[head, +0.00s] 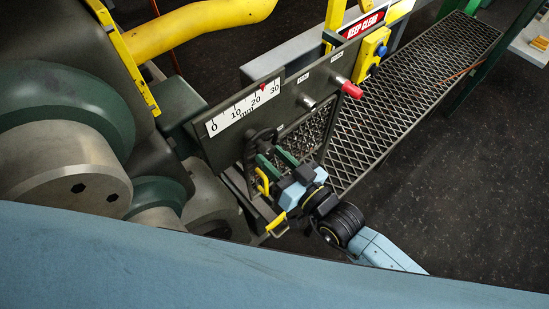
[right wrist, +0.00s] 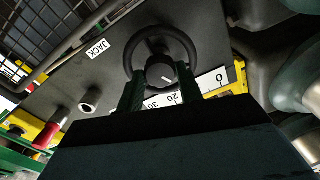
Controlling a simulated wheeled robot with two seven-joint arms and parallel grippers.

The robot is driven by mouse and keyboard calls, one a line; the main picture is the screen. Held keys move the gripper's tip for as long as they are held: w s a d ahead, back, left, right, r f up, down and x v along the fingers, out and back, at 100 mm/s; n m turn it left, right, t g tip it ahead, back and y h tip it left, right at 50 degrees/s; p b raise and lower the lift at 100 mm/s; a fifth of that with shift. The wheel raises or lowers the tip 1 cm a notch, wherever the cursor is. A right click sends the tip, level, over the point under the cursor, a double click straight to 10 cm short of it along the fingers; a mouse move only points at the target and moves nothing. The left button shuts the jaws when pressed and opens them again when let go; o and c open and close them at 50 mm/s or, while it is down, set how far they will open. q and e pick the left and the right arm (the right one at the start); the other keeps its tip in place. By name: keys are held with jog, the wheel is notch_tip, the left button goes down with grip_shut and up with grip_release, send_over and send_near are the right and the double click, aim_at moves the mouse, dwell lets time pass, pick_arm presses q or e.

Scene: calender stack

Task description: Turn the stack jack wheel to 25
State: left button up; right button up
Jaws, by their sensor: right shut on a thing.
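The dark jack wheel (head: 262,138) is mounted on the face of a grey panel, below the scale. In the right wrist view the wheel (right wrist: 160,33) shows as a black ring around a round hub with a white mark. My right gripper (head: 276,160) is at the wheel. Its green fingers (right wrist: 160,88) lie on either side of the lower rim and hub, shut on the wheel. The white scale (head: 243,108) runs from 0 to 30 mm. Its red pointer (head: 263,87) stands between 20 and 30, about midway. My left gripper is not in view.
A red-tipped knob (head: 350,88) sticks out of the panel right of the wheel. A yellow box with a blue button (head: 377,48) is behind it. Large rolls (head: 65,165) are at left. A mesh walkway (head: 420,75) runs right, with open dark floor (head: 480,180) beside it.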

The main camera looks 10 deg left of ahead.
jog(key=shift+n, duration=0.6)
jog(key=o, duration=1)
jog(key=b+v, duration=0.2)
jog(key=v, duration=1.1)
jog(key=shift+d, duration=0.15)
jog(key=shift+s, duration=0.1)
